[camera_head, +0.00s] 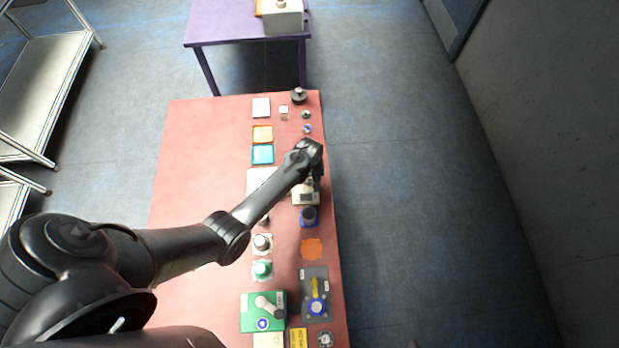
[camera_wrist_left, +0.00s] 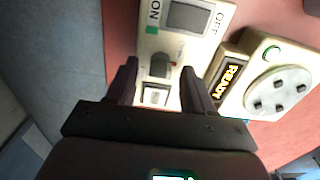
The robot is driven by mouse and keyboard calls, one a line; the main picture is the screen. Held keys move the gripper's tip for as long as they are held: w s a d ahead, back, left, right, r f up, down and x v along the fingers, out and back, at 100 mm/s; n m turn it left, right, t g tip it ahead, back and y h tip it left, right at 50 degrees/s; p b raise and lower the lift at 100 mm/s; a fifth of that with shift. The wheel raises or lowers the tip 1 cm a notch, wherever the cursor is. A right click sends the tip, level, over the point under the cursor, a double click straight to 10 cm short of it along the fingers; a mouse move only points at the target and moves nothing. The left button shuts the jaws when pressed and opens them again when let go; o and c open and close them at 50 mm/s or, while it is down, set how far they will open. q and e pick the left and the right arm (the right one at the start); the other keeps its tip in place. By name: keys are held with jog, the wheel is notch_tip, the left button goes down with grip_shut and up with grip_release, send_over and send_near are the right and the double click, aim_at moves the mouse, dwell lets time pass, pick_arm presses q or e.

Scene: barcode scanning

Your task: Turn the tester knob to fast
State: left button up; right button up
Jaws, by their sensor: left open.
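My left gripper (camera_head: 314,182) is over a cream device (camera_head: 305,198) at the right side of the red table. In the left wrist view, my left gripper (camera_wrist_left: 162,78) is open, its two dark fingers on either side of a small grey knob (camera_wrist_left: 159,66) on a cream panel (camera_wrist_left: 178,42). I cannot tell whether the fingers touch the knob. The panel carries a grey screen (camera_wrist_left: 188,17) and the words ON and OFF. I cannot read any fast marking. My right gripper is not in view.
Close beside the panel, a cream unit has a READY display (camera_wrist_left: 230,77) and a round dial (camera_wrist_left: 278,92). A blue-based item (camera_head: 309,217) stands just below the device on the red table (camera_head: 200,130). The table's left part is bare.

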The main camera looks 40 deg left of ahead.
pick_arm(q)
jog(key=shift+f, duration=0.1)
jog(key=shift+c, duration=0.4)
grip_shut()
